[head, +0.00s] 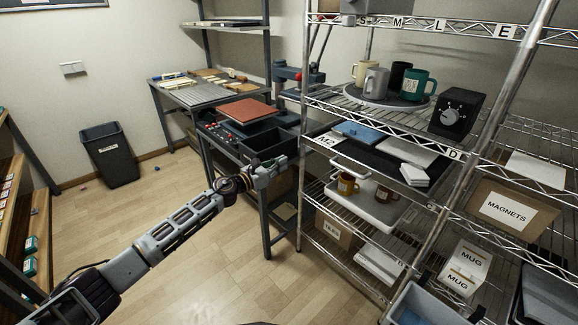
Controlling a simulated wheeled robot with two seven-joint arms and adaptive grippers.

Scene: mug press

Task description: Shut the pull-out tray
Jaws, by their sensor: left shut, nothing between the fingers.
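A white tray (366,211) with a raised light handle (350,166) at its near left side sits on a middle shelf of the wire rack, below the M2 label. It appears to stick out a little past the shelf's front edge. My left gripper (282,164) is shut and empty, left of the tray and handle, apart from both, in front of the dark workbench. My right gripper is not in view.
The wire rack's upright posts (301,150) stand near my left gripper. The workbench (243,148) with a red press plate (247,111) is behind it. Grey, black and green mugs stand on a round turntable (388,100) above. A black bin (111,155) stands on open floor at left.

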